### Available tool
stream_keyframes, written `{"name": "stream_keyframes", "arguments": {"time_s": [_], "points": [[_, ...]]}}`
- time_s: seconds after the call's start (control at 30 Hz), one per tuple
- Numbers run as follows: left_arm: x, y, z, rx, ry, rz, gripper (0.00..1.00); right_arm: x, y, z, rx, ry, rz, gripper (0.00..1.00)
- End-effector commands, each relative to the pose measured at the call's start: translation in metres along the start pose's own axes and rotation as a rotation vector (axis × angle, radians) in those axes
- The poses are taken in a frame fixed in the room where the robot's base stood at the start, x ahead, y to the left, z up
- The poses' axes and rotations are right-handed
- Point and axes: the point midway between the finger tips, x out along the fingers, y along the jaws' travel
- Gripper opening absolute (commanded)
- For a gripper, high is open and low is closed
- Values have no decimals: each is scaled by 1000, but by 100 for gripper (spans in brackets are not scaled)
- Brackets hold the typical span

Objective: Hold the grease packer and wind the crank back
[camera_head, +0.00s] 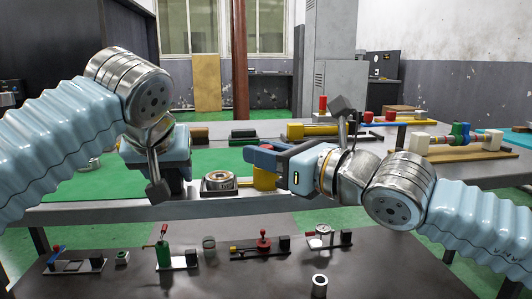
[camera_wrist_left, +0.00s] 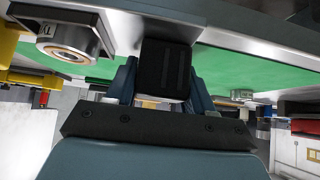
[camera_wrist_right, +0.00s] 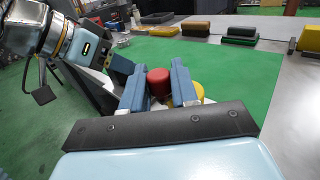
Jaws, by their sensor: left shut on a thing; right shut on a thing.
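The grease packer shows a silver round housing with a tan ring (camera_head: 220,181) and a yellow cylinder (camera_head: 264,180) near the front edge of the bench. The housing also shows in the left wrist view (camera_wrist_left: 70,48). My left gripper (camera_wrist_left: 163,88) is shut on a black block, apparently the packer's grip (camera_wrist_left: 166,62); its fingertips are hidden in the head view. My right gripper (camera_head: 266,154) is over the yellow cylinder, shut on a red knob, apparently the crank's handle (camera_wrist_right: 158,87). The rest of the crank is hidden by the fingers.
The bench has a green mat (camera_head: 90,180). Several colored blocks and a yellow cylinder (camera_head: 308,131) stand farther back. A wooden board with a colored assembly (camera_head: 470,152) lies to the right. A dark nearer table holds several small fixtures (camera_head: 262,245) and a metal ring (camera_head: 319,286).

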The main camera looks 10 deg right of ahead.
Motion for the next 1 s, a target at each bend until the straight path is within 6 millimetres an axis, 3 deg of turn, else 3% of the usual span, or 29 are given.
{"name": "stream_keyframes", "arguments": {"time_s": [0.3,0.33,0.43,0.77,0.87,1.0], "points": [[-1,1,0,3,0,1,3,0,0,1,0,-1,0,0],[-1,1,0,3,0,1,3,0,0,1,0,-1,0,33],[-1,1,0,3,1,2,3,0,0,0,-1,-1,0,48],[-1,1,0,2,2,4,3,-2,0,0,0,1,0,49],[-1,1,0,2,2,4,3,-14,-1,0,4,-1,1,49],[-1,1,0,1,2,4,3,-44,-1,0,4,-3,1,49]]}}
